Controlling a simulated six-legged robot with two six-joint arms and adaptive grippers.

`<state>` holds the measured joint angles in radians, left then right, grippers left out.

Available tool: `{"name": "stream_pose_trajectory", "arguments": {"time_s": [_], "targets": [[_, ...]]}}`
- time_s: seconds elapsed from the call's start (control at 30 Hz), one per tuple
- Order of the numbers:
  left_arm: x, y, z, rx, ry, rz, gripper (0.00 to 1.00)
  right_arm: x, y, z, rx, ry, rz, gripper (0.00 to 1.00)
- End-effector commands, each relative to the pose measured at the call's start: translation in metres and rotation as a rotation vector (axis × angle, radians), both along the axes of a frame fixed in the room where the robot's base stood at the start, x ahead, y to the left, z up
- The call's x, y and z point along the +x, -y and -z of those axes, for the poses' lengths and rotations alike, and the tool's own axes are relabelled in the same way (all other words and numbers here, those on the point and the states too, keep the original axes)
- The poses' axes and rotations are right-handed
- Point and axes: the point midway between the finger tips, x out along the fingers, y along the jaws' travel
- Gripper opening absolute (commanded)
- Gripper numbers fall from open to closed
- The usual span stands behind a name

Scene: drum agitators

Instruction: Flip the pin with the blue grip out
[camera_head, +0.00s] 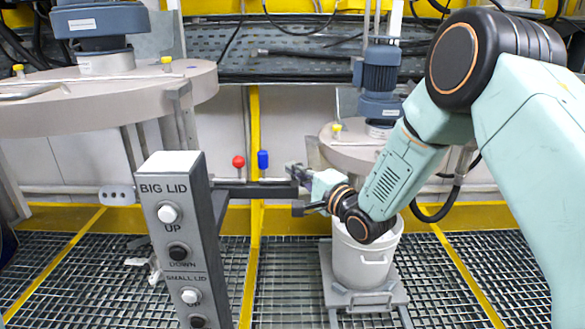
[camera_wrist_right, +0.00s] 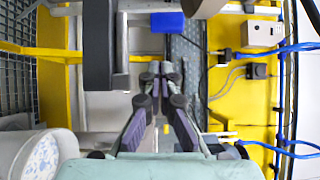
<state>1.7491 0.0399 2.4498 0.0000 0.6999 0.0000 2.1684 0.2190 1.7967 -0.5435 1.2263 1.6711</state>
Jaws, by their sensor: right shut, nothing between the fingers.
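The blue grip (camera_head: 263,160) stands upright on a dark horizontal bar behind the control post, just right of a similar red grip (camera_head: 238,162). My right gripper (camera_head: 298,188) is to the right of the blue grip, apart from it and a little lower. In the right wrist view the blue grip (camera_wrist_right: 167,22) lies beyond my right fingertips (camera_wrist_right: 160,76), which are together with nothing between them. The pin's lower part cannot be made out clearly. My left gripper is out of view.
A grey control post (camera_head: 182,240) with lid buttons stands at front left. A white bucket (camera_head: 365,252) sits on a grey cart below my right arm. A big lid (camera_head: 110,95) is at upper left, a small lid (camera_head: 345,155) behind my arm. Grating covers the floor.

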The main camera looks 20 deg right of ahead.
Motion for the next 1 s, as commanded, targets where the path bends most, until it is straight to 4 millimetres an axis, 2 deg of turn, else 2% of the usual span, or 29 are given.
{"name": "stream_pose_trajectory", "arguments": {"time_s": [0.03, 0.2, 0.4, 0.6, 1.0], "targets": [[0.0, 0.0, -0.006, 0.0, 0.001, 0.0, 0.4, -0.012, 0.005, -0.001, 0.007, -0.007, 0.006, 0.0], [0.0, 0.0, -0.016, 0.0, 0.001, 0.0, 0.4, -0.045, 0.014, -0.001, 0.009, -0.006, 0.006, 0.0], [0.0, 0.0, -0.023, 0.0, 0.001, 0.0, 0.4, -0.073, 0.023, 0.0, 0.005, -0.004, 0.005, 0.0], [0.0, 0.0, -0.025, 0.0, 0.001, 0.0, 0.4, -0.085, 0.027, 0.001, 0.004, -0.002, 0.003, 0.0], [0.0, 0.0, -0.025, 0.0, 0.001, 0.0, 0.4, -0.088, 0.029, 0.002, 0.003, -0.002, 0.002, 0.0]]}}
